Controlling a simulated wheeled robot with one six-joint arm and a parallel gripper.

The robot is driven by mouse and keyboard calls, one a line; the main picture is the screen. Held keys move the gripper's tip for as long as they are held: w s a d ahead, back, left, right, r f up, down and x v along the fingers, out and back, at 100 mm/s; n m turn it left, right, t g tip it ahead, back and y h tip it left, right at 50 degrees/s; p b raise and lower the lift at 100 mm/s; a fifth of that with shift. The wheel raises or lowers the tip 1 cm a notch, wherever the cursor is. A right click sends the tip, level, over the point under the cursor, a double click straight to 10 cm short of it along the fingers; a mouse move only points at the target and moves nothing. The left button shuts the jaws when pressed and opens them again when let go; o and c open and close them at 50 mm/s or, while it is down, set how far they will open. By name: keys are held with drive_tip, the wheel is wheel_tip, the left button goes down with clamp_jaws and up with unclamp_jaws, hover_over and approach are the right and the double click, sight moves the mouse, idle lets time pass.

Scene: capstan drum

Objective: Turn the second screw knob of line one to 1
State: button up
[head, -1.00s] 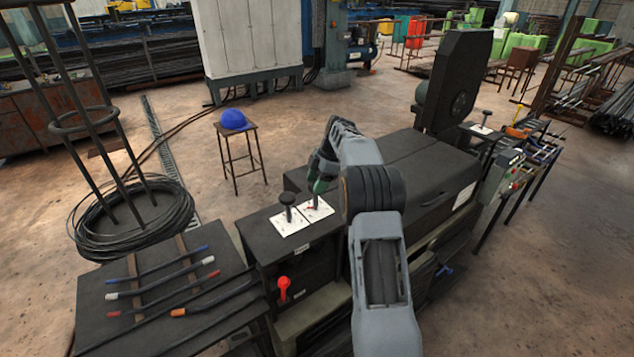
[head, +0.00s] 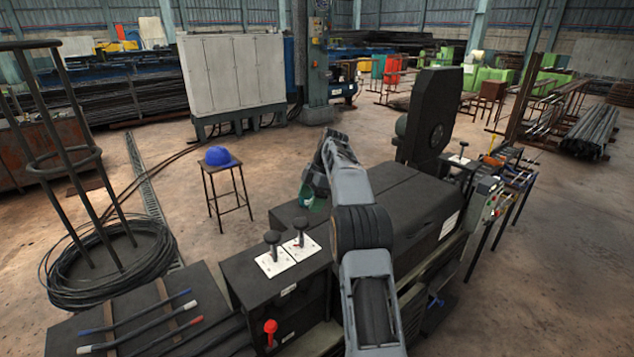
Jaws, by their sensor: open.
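Two black screw knobs stand upright on white dial plates on top of the dark machine box. The left knob (head: 272,238) is on the left plate (head: 274,262). The right knob (head: 300,225) is on the right plate (head: 303,248). Marks on the plates are too small to read. My gripper (head: 306,198) is up and to the right of the right knob, apart from it, near the bend of my grey arm. Its fingers are small and partly hidden, and nothing shows held in it.
A red-handled lever (head: 270,328) sticks out of the box front. A third knob (head: 462,146) stands on a plate at the machine's far end, near the tall black drum housing (head: 428,118). A stool with a blue cap (head: 220,157) stands left on open floor.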

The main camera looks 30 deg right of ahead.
drive_tip(key=p+v, duration=0.2)
drive_tip(key=v, duration=0.4)
drive_tip(key=shift+r, duration=0.1)
idle(0.5)
wheel_tip(320, 180, down, 6)
drive_tip(key=w+d+m+h, duration=0.1)
drive_tip(key=m, duration=0.8)
drive_tip(key=s+a+m+t+h, duration=0.1)
drive_tip(key=s+a+m, duration=0.1)
drive_tip(key=s+a, duration=0.4)
drive_tip(key=s+a+r+m+t+h, duration=0.1)
drive_tip(key=s+a+m, duration=0.2)
drive_tip(key=s, duration=1.1)
drive_tip(key=s+a+r+m+t+h, duration=0.1)
drive_tip(key=s+a+m+t, duration=0.1)
drive_tip(key=s+a, duration=0.8)
drive_tip(key=shift+s+m+h, duration=0.3)
drive_tip(key=shift+s+m, duration=0.3)
